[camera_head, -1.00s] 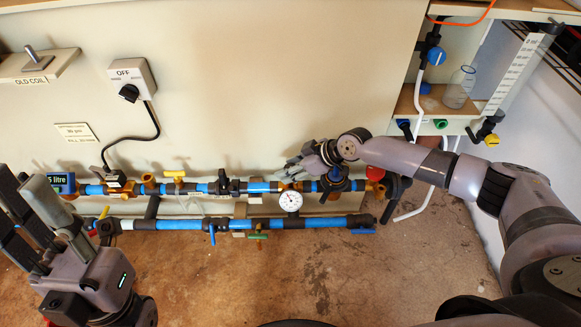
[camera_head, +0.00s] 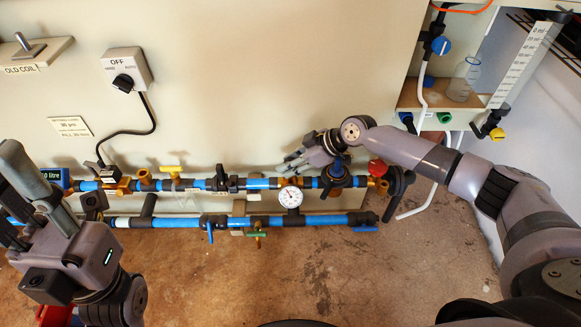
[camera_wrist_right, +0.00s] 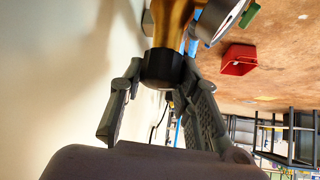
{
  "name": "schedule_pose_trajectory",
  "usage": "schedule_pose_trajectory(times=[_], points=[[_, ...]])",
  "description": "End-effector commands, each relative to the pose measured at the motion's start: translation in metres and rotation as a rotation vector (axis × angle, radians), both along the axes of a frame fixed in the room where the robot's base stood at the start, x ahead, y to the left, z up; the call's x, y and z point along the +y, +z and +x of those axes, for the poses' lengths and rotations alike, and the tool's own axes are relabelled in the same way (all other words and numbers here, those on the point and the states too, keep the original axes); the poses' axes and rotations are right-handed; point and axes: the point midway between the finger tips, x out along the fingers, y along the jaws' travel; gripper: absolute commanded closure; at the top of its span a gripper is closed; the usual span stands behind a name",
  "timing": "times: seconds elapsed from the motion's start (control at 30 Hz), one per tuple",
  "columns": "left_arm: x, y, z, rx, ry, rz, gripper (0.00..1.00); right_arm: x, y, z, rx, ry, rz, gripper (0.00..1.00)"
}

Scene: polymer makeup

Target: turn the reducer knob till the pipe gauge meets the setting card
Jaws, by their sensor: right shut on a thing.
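My right gripper (camera_head: 297,160) is at the pipe run, just above the gauge. In the right wrist view its fingers (camera_wrist_right: 163,78) are shut on the black reducer knob (camera_wrist_right: 162,68), which sits on a brass body (camera_wrist_right: 172,25). The knob is hidden behind the gripper in the head view. The round white pipe gauge (camera_head: 291,195) hangs below; its needle points to the upper left, its numbers too small to read. The setting card (camera_head: 69,126) is on the panel at left, its print blurred. My left gripper (camera_head: 22,205) is open and empty at the left edge.
Blue pipes with yellow, green, blue and black valve handles run along the panel foot. A switch box (camera_head: 127,70) marked OFF is above. A glass flask (camera_head: 464,78) stands on the right shelf. A red bin (camera_wrist_right: 239,60) is on the floor.

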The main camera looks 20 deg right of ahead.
Motion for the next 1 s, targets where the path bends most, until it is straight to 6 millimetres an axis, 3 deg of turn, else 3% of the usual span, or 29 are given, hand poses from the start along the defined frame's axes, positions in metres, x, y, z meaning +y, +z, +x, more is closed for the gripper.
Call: schedule_pose_trajectory(times=[0.33, 0.37, 0.4, 0.67, 1.0], points=[[-0.0007, 0.0015, 0.0006, -0.008, -0.001, 0.002, 0.7, -0.0013, 0.0008, 0.0011, -0.005, 0.015, -0.002, 0.98], [-0.0007, 0.0015, 0.0006, -0.008, -0.001, 0.002, 0.7, -0.0013, 0.0008, 0.0011, -0.005, 0.015, -0.002, 0.69], [-0.0007, 0.0014, 0.0006, -0.008, -0.001, 0.002, 0.7, -0.0013, 0.0008, 0.0011, -0.005, 0.015, -0.002, 0.67], [-0.0008, 0.0015, 0.0004, -0.009, -0.001, 0.0, 0.7, -0.0007, 0.0006, 0.0005, -0.003, 0.016, -0.001, 0.49], [-0.0008, 0.0003, 0.0012, -0.004, -0.001, 0.003, 0.7, -0.0019, 0.002, -0.0006, -0.002, 0.015, -0.001, 0.49]])
